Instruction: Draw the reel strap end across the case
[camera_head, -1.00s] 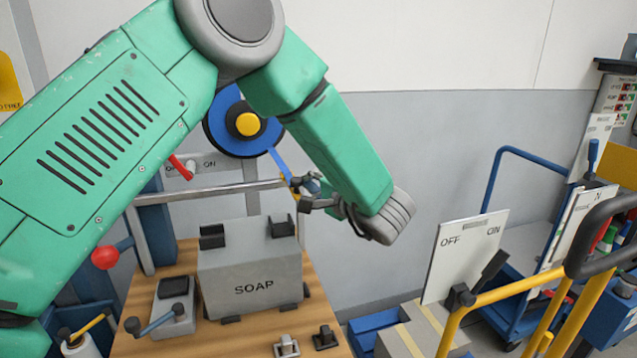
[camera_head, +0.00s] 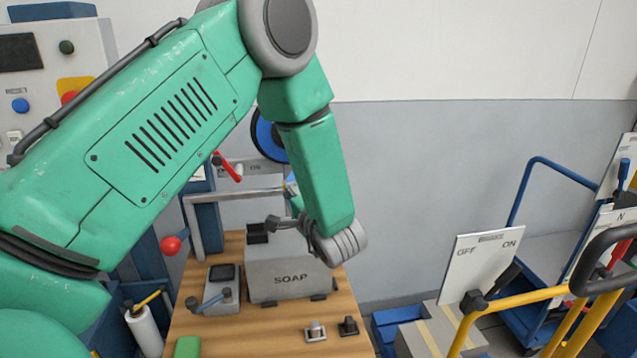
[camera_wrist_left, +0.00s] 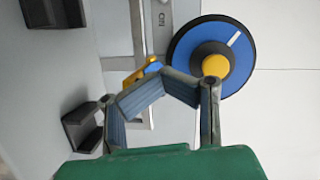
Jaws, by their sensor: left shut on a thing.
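The grey case (camera_head: 290,272), marked SOAP, sits on the wooden bench. Its black bracket (camera_head: 257,233) stands on the top left; the right one is hidden behind my gripper. The blue reel (camera_head: 268,135) with a yellow hub is behind the case, partly covered by my arm; the left wrist view shows it whole (camera_wrist_left: 212,55). My left gripper (camera_head: 289,214) is above the case's back right part. In the left wrist view its blue-padded fingers close around the yellow-orange strap end (camera_wrist_left: 143,72). A short piece of blue strap (camera_head: 291,180) shows below the reel. My right gripper is out of view.
A metal rail (camera_head: 235,194) runs behind the case. A small device with a lever (camera_head: 220,292) stands left of it, and two small fittings (camera_head: 316,331) lie in front. A yellow-railed cart (camera_head: 505,300) with an OFF/ON panel (camera_head: 483,265) stands right.

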